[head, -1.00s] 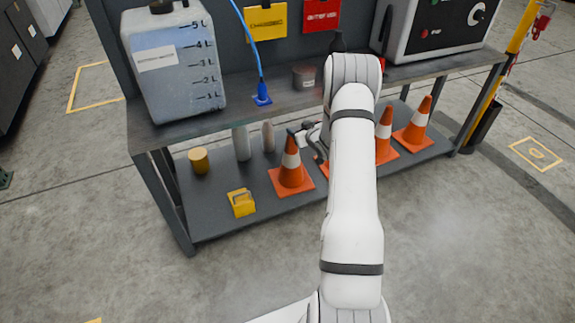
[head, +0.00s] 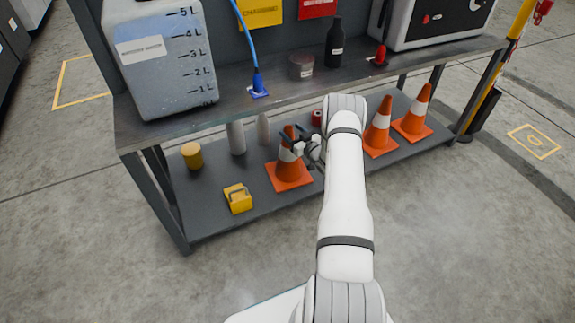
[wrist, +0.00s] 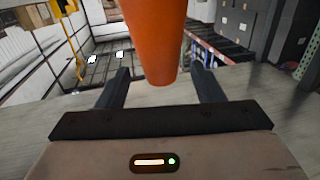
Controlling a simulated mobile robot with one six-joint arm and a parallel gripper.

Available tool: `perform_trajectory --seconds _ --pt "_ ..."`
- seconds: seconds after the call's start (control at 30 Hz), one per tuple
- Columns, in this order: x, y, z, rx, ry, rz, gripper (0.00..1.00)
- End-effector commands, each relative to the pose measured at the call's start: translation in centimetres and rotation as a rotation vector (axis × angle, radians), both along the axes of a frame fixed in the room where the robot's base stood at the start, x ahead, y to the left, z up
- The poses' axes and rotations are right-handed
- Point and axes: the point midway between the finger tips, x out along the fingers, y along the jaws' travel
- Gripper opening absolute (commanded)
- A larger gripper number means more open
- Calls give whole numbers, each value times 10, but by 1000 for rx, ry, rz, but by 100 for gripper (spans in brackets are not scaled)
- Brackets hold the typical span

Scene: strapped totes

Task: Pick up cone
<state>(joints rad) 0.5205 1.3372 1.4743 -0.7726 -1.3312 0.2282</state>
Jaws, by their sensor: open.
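Several orange cones with white bands stand on the lower shelf of a dark bench. The leftmost cone (head: 291,172) is upright on its square base. My gripper (head: 297,143) is at the upper part of this cone, reaching in from its right side. In the wrist view, the orange cone surface (wrist: 157,45) shows between the two dark fingers (wrist: 157,88), with a visible gap on each side. The gripper is open. My arm covers part of the shelf right of this cone.
The dark bench top (head: 225,108) overhangs the lower shelf and carries a jug (head: 165,75). A yellow block (head: 238,199), a yellow cylinder (head: 192,156) and pale cylinders stand left of the cone. Two cones (head: 380,130) stand to the right. The floor in front is clear.

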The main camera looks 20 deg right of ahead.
Motion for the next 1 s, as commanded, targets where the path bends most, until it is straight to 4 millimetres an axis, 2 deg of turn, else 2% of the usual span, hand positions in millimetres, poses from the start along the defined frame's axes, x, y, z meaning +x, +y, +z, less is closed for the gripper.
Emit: perform_trajectory --seconds 0.1,0.17,0.4,1.0 --pt "19 6 -3 -3 -2 3 61" --pt "24 7 -2 -1 -1 3 61" --pt "26 8 0 0 1 2 59" --pt "26 9 0 0 1 3 10"
